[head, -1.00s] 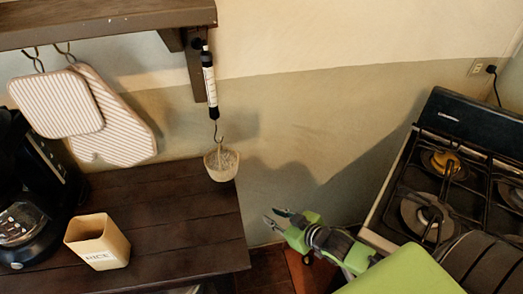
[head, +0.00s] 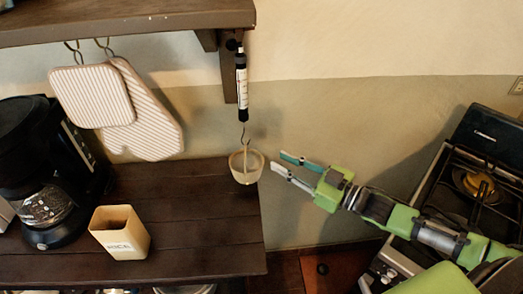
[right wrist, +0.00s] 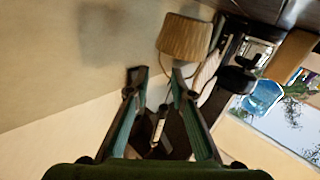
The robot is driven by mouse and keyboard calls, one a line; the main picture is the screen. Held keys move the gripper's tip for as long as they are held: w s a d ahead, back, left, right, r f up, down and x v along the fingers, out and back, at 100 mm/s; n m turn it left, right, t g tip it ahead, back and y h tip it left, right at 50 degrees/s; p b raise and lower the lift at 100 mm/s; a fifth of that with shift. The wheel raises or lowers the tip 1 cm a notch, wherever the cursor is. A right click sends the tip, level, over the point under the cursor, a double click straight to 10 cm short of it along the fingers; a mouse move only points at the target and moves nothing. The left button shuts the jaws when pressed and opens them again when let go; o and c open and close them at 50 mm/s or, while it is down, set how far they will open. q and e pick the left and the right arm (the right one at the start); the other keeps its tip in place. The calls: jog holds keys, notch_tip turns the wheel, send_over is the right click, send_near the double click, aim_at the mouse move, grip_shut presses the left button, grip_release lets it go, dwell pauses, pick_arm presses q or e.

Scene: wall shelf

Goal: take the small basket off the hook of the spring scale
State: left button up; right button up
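The small basket (head: 246,166) is pale and round. It hangs by its handle from the hook (head: 244,139) of the black-and-white spring scale (head: 241,88), which hangs under the shelf bracket. My right gripper (head: 278,162) is open and empty, just right of the basket, with its fingers pointing left at about basket height. In the right wrist view, which looks roughly upside down, the ribbed tan basket (right wrist: 183,38) is beyond the fingertips. The scale's tube (right wrist: 158,128) shows between the open fingers (right wrist: 157,78). My left gripper is not in view.
The dark wooden counter (head: 190,205) lies below and left of the basket, with a tan canister (head: 120,233) and a black coffee maker (head: 45,175) on it. Striped pot holders (head: 150,125) hang under the shelf (head: 130,22). A stove (head: 465,185) stands at right.

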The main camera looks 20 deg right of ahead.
aim_at(249, 150)
jog(key=p+x, duration=0.2)
jog(key=x, duration=1)
jog(key=shift+w+a, duration=0.25)
jog(key=shift+w, duration=0.1)
grip_shut()
jog(key=shift+r, duration=0.1)
jog(key=shift+d+r+p, duration=0.15)
jog(key=shift+r+p, duration=0.35)
jog(key=shift+p, duration=0.1)
jog(key=shift+s+d+r+p, duration=0.1)
jog(key=shift+r+p, duration=0.55)
jog(key=shift+r, duration=0.1)
